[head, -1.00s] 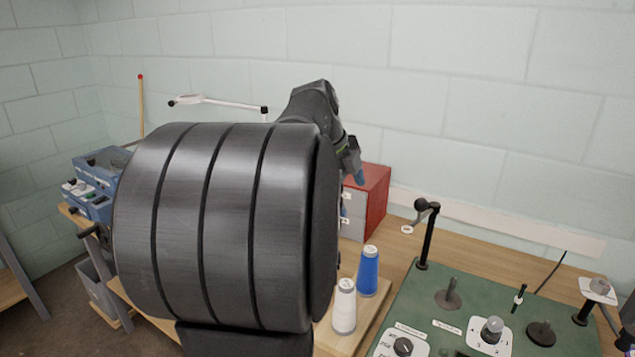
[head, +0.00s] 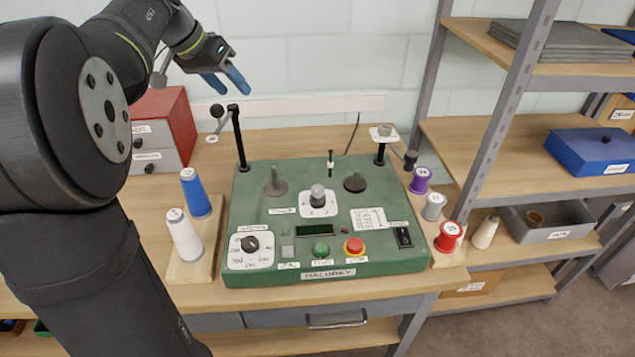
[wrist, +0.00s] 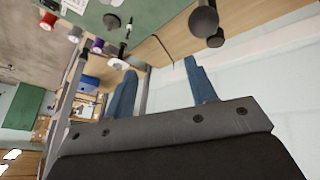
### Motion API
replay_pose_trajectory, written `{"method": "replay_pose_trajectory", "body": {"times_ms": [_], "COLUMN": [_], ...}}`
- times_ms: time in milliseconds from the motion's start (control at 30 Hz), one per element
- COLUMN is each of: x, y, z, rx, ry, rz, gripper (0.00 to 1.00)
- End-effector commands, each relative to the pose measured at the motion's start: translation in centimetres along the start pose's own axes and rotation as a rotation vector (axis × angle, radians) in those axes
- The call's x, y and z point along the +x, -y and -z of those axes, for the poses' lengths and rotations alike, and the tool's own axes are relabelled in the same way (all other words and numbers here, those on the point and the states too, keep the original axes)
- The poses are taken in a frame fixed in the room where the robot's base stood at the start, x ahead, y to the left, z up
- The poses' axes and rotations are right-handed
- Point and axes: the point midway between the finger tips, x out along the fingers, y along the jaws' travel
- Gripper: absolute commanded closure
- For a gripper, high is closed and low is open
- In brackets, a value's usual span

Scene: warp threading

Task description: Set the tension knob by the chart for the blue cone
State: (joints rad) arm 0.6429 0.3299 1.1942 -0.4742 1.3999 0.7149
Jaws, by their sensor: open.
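The blue cone (head: 195,193) stands upright on a wooden board left of the green machine panel (head: 400,262), behind a white cone. A silver knob (head: 318,195) sits on a white dial plate near the panel's middle. A black knob (head: 250,244) sits on a larger marked plate at front left. Which label reads tension is too small to tell. My gripper (head: 235,95), with blue fingers, is open and empty, high behind the panel's left side. Its fingers also show in the wrist view (wrist: 160,65).
A black post (head: 239,140) with an arm rises at the panel's back left, near my gripper. A red drawer cabinet (head: 165,125) stands further left. Several spools, including a red one (head: 449,236), stand at right. Green and red buttons (head: 354,247) line the front.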

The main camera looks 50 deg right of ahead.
Motion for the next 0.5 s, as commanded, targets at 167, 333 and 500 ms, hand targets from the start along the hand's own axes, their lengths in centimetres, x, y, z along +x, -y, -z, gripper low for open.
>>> {"method": "replay_pose_trajectory", "body": {"times_ms": [167,333,500], "x": [3.8,7.9,10.1], "y": [-5.1,-10.5,-14.4], "z": [1.8,1.1,0.5], "rx": [-0.231,-0.399,-0.520], "ry": [0.111,0.285,0.367], "rz": [-0.010,0.115,0.264], "gripper": [0.49,0.49,0.49]}}
